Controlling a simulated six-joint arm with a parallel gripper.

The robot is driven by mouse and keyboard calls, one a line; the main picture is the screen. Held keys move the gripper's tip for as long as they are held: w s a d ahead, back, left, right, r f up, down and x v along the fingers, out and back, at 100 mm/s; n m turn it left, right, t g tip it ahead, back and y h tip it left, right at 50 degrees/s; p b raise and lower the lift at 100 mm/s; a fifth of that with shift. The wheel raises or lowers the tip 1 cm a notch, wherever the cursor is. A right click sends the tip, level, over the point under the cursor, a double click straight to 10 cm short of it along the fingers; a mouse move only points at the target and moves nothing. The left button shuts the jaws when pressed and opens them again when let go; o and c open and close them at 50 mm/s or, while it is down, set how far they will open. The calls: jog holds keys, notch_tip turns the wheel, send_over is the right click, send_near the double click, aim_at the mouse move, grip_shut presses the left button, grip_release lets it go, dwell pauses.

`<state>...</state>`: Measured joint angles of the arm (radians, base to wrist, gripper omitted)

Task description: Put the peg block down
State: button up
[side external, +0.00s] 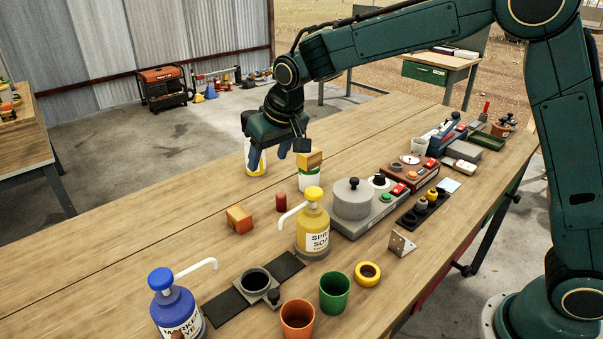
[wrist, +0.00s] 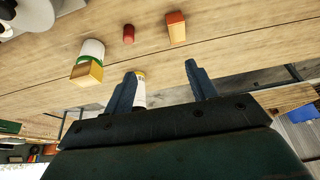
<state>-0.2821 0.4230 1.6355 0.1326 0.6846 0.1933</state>
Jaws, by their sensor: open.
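An orange-and-tan block (side external: 239,218) lies on the bare wooden table; it also shows in the wrist view (wrist: 176,28). A yellow wooden block (side external: 309,160) rests on top of a white and green can (side external: 311,182); both show at left in the wrist view, block (wrist: 87,72) and can (wrist: 91,49). I cannot tell for sure which is the peg block. My gripper (side external: 280,154) is open with nothing held, above the table beside the can and block. In the wrist view my fingers (wrist: 160,72) are spread apart.
A white and yellow can (side external: 257,166) stands partly hidden behind my gripper. A small red cylinder (side external: 281,202) stands near the orange block. A yellow soap bottle (side external: 313,228) and a grey pot device (side external: 352,200) stand nearer. The table's left part is clear.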

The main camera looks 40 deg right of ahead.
jog(key=s+d+r, duration=0.4)
jog(key=s+r, duration=0.1)
jog(key=s, duration=0.4)
jog(key=s+d+r, duration=0.4)
jog(key=s+d, duration=0.1)
jog(key=s, duration=0.3)
jog(key=s+d+f+t, duration=0.1)
jog(key=s+d+f, duration=0.1)
jog(key=s, duration=1.6)
jog(key=shift+d+f, duration=0.2)
jog(key=shift+d, duration=0.5)
